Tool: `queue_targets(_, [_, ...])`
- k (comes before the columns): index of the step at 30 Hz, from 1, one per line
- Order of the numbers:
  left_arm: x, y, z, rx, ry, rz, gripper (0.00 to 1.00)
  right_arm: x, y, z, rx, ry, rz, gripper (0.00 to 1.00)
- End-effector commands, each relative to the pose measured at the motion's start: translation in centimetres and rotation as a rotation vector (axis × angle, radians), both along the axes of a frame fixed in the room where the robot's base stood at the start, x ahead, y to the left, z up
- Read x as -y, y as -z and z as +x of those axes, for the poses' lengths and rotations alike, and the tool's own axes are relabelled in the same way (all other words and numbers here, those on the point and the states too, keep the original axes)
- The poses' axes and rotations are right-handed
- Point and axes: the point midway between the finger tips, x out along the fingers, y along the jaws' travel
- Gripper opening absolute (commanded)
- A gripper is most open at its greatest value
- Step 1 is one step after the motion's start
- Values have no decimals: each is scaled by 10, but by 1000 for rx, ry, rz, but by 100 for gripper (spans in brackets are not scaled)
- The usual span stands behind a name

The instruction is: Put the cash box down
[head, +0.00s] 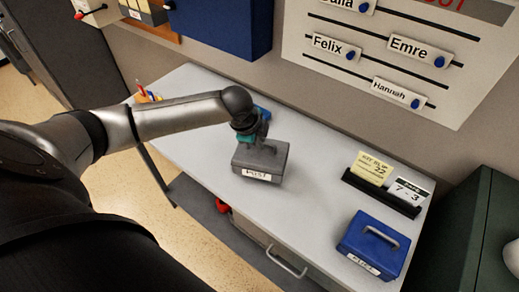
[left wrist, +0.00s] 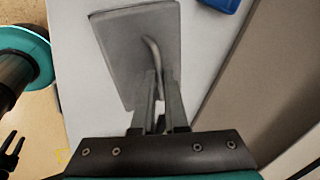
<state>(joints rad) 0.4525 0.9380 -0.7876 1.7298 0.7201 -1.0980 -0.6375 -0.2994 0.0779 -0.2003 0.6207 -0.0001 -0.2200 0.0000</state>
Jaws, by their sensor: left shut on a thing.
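A grey cash box (head: 262,158) with a white label on its front is at the middle of the pale desk (head: 310,165). My left gripper (head: 252,138) is shut on its raised handle from above. In the left wrist view the grey box (left wrist: 122,50) lies beyond the two fingers (left wrist: 158,95), with the curved handle between them. The box looks level and over the desk top; I cannot tell whether its underside touches the desk. A blue cash box (head: 373,245) with a grey handle stands at the desk's right front.
A black holder (head: 382,192) with a yellow and a white card stands at the right. A small blue item (head: 262,112) is partly hidden behind my gripper. Pens (head: 143,92) stand at the far left. Bare desk lies between the grey box and the holder.

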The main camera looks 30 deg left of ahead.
Motion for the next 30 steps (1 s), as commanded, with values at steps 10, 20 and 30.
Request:
queue_targets(10, [1,37,1,5,0,-3,0,0,3,0,0,0,0,50])
queue_targets(20, [1,39,1,5,1,-2,0,0,3,0,0,0,0,50])
queue_targets(30, [1,42,-1,-3,0,-1,41,1,3,0,-1,0,-1,50])
